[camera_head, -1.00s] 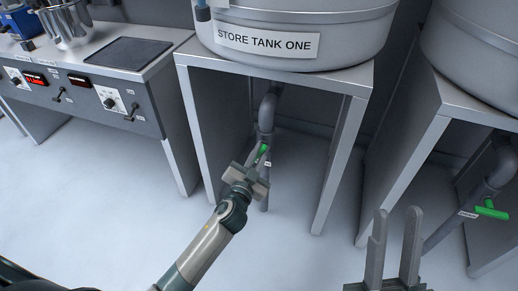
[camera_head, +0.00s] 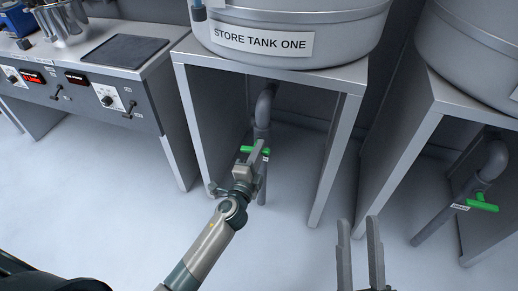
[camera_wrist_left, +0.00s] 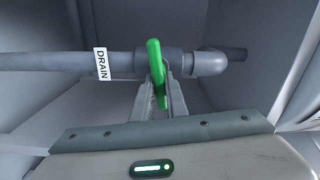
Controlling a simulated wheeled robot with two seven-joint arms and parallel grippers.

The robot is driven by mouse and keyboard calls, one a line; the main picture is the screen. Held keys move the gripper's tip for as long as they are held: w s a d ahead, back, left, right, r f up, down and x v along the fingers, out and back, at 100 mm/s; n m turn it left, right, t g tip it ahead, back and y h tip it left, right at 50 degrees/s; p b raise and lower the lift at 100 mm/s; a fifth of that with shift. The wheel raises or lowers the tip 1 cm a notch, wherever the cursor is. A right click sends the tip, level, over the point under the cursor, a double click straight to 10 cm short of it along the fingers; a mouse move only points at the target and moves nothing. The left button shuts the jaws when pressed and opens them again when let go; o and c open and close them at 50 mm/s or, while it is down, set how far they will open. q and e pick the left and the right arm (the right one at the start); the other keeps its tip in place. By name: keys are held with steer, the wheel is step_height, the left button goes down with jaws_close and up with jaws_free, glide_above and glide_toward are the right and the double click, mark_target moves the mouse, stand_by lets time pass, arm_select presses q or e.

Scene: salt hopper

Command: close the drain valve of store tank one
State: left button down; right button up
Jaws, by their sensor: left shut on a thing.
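Store tank one (camera_head: 345,42) stands on a grey metal stand, with its name label (camera_head: 262,40) on the front. Its drain pipe (camera_head: 264,108) comes down beneath it and carries a valve with a green handle (camera_head: 247,149). My left gripper (camera_head: 254,158) is at that valve. In the left wrist view the fingers (camera_wrist_left: 162,92) are shut on the green handle (camera_wrist_left: 155,62), which stands across the pipe (camera_wrist_left: 55,61). A white DRAIN tag (camera_wrist_left: 102,64) hangs on the pipe. My right gripper (camera_head: 360,252) is open and empty, in front of the stands.
A second tank (camera_head: 484,50) on its own stand is at the right, with another green valve handle (camera_head: 482,203) and tag. A bench (camera_head: 120,95) with knobs and displays is at the left. The floor (camera_head: 120,220) between is clear.

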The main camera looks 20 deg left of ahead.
arm_select(q)
steer(key=shift+f+m, duration=0.15)
steer(key=shift+m, duration=0.55)
arm_select(e)
steer(key=shift+a+f, duration=0.1)
steer(key=shift+w, duration=0.1)
arm_select(q)
steer(key=c, duration=1.8)
jaws_free()
steer(key=shift+o, duration=0.2)
steer(key=shift+s, duration=0.15)
